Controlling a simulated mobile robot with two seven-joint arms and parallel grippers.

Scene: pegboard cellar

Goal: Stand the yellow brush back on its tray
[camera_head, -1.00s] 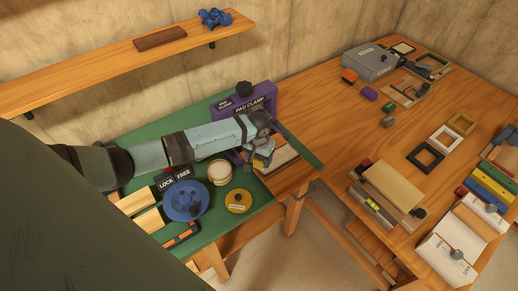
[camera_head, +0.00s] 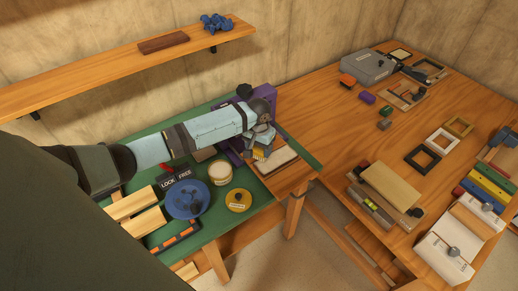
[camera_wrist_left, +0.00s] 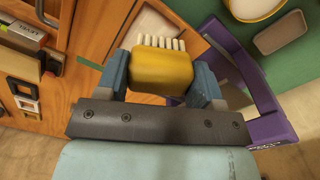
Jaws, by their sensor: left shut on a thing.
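My left gripper (camera_head: 260,150) is over the right end of the green bench top, beside the purple pad clamp (camera_head: 266,92). It is shut on the yellow brush (camera_wrist_left: 160,72), whose block sits between the two fingers in the left wrist view. The brush's white bristles (camera_wrist_left: 161,43) point away from the palm. In the head view only a small yellow part of the brush (camera_head: 259,153) shows below the fingers. A pale, flat pad-like surface (camera_head: 281,159) lies beneath and beside it. I cannot tell whether this is the brush's tray, or whether the brush touches it.
On the green bench stand a blue disc (camera_head: 186,200), a cream round tin (camera_head: 219,172) and a yellow disc (camera_head: 238,200). The wooden table (camera_head: 330,125) at right holds frames, a grey box (camera_head: 369,64) and blocks. A wall shelf (camera_head: 110,70) runs behind.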

